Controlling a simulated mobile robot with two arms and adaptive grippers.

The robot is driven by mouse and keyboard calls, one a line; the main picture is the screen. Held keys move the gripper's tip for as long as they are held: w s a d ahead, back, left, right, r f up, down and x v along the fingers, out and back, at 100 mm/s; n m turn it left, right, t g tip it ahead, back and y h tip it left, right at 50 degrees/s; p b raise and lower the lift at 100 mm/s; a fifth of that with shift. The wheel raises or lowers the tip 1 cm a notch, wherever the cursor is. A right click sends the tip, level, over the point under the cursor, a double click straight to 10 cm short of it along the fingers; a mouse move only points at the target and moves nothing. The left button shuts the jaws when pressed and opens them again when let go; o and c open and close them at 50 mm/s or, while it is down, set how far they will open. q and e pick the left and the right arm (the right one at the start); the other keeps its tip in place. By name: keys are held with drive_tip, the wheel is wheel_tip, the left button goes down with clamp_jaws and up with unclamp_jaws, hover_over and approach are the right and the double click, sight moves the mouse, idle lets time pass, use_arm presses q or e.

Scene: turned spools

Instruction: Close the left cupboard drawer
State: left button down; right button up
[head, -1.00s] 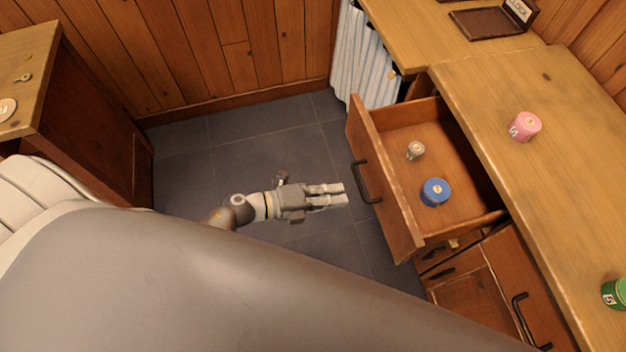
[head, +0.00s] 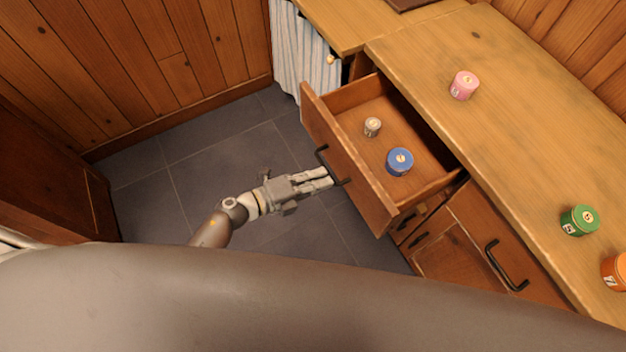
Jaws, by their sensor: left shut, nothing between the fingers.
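The left cupboard drawer (head: 348,158) is pulled open from the wooden cupboard below the counter. A blue spool (head: 400,161) and a small grey-beige spool (head: 372,127) stand inside it. Its black bar handle (head: 328,166) is on the front panel. My left gripper (head: 329,178) is shut and empty, its fingertips right at the handle and the drawer front. I cannot tell whether they touch. My right gripper is not in view.
On the counter (head: 500,130) stand a pink spool (head: 464,86), a green spool (head: 580,220) and an orange spool (head: 615,271). A striped curtain (head: 302,55) hangs left of the drawer. A lower cupboard door with a black handle (head: 506,266) is closed. Tiled floor (head: 190,180) is clear.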

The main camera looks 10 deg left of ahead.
use_arm(q)
drive_tip(key=r+b+x, duration=0.1)
drive_tip(key=x, duration=0.6)
drive_tip(key=r+b+x, duration=0.1)
drive_tip(key=x, duration=0.6)
drive_tip(key=r+b+x, duration=0.1)
drive_tip(key=r+x, duration=0.1)
drive_tip(key=x, duration=0.5)
drive_tip(key=shift+w+d+r, duration=0.1)
drive_tip(key=shift+w+d, duration=0.2)
drive_tip(key=shift+w, duration=0.15)
drive_tip(key=shift+w+d, duration=0.15)
drive_tip(key=shift+d, duration=0.05)
drive_tip(key=shift+r, duration=0.2)
drive_tip(key=shift+d+r, duration=0.1)
drive_tip(key=shift+r, duration=0.05)
